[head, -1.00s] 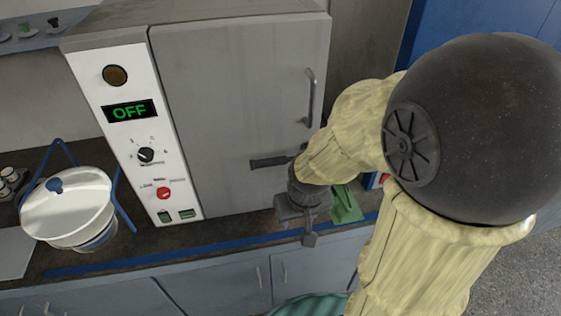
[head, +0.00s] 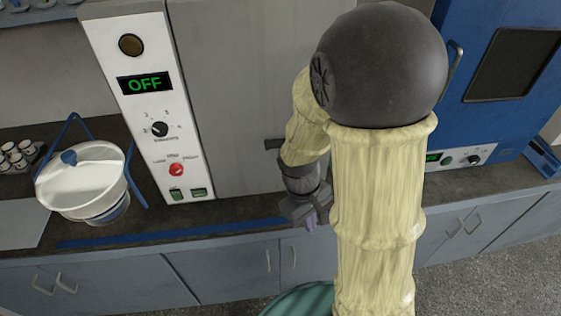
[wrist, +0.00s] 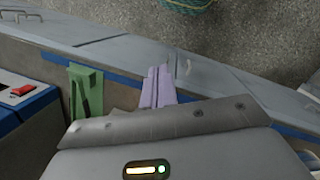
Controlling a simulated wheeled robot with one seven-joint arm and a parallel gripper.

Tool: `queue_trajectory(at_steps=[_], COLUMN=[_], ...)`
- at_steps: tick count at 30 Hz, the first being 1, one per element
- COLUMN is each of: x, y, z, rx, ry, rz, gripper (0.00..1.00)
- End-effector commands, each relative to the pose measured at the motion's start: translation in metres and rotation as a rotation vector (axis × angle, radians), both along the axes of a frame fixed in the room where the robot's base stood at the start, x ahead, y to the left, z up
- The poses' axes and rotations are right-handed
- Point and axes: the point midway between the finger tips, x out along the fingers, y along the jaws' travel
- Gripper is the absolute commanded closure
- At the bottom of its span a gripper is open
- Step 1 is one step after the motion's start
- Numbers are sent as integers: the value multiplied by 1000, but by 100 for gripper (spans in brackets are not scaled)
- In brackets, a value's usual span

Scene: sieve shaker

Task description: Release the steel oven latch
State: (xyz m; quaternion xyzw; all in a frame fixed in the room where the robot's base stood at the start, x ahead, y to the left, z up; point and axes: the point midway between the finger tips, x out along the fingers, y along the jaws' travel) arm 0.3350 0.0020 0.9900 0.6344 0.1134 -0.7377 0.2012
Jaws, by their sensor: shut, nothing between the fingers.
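The steel oven (head: 235,90) stands with its grey door shut beside a white control panel reading OFF. The dark latch handle (head: 273,143) juts out at the door's lower right in the head view; my arm hides the rest of it. My gripper (head: 311,222) is below the latch, apart from it, over the bench's front edge. In the wrist view, my gripper's lavender fingers (wrist: 157,72) are together and empty, over the bench edge. The latch does not show in the wrist view.
A white lidded pot (head: 82,185) stands left of the oven. A blue oven (head: 490,70) is at right.

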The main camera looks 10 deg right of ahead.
Motion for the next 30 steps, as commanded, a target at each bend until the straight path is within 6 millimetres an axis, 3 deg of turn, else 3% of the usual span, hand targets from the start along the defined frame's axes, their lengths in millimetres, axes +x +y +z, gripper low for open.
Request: queue_trajectory(at_steps=[3, 13, 23, 30], x=[-3, -1, 28, 61], y=[-3, -22, -30, -11], z=[-26, -64, -73, -65], rx=[-80, -344, -693, -1008], ry=[136, 502, 872, 1136], rz=[155, 550, 870, 1019], gripper=[100, 100, 100, 100])
